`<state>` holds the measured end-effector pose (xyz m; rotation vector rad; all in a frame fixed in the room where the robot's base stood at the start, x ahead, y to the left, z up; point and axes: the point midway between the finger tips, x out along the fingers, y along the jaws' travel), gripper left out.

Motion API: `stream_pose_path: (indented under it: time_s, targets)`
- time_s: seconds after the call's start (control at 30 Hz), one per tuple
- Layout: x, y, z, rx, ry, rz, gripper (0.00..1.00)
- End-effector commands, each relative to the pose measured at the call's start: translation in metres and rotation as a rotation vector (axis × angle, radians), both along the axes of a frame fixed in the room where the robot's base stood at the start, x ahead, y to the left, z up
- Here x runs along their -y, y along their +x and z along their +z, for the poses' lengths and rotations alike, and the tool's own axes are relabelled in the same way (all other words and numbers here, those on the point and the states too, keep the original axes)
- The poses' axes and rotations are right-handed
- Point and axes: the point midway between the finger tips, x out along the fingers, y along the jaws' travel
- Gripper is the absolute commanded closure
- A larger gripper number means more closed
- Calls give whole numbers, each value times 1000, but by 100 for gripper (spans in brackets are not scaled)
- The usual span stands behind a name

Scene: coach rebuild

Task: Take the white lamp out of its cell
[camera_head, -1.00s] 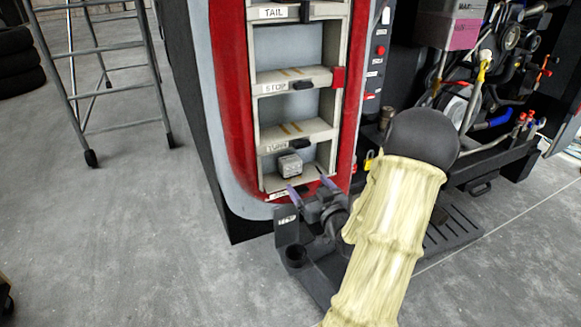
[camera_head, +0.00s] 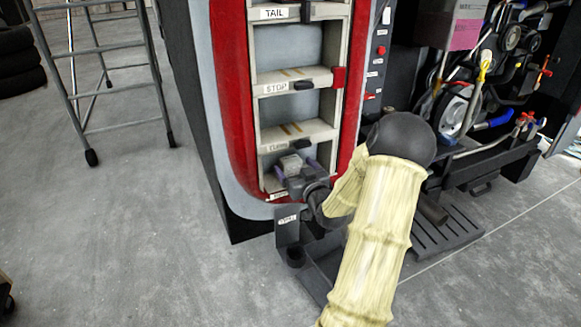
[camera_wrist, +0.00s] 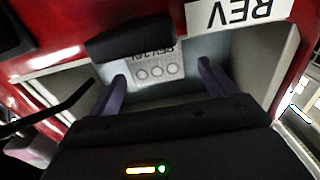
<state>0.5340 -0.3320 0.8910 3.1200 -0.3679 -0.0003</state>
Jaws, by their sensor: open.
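The white lamp (camera_head: 291,163) is a small pale block in the lowest cell (camera_head: 265,172) of the rack, partly hidden by my gripper in the head view. In the wrist view the white lamp (camera_wrist: 155,70) shows several round marks and dark lettering on its face. My gripper (camera_head: 293,170) is at the mouth of that cell. In the wrist view the purple fingers of my gripper (camera_wrist: 162,75) are apart, one on each side of the lamp, with visible space between fingers and lamp. A REV label (camera_wrist: 240,12) is on the cell's edge.
Labelled TAIL and STOP cells (camera_head: 287,50) lie above, with black latches (camera_head: 303,86) on their ledges. A red block (camera_head: 339,77) sticks out at the rack's right edge. A black bracket (camera_head: 288,225) stands below the cell. A ladder (camera_head: 110,75) stands at the left on open floor.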

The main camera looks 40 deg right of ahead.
Motion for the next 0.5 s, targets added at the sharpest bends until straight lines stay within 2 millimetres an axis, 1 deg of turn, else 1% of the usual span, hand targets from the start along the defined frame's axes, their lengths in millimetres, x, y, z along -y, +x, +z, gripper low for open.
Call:
stream_pose_path:
  time_s: [0.03,0.1,0.2,0.5]
  targets:
    - [3,8,1,3,-1,0,16]
    - [5,18,1,2,1,0,16]
    - [8,28,1,0,0,-1,16]
    - [8,30,1,0,0,-1,16]
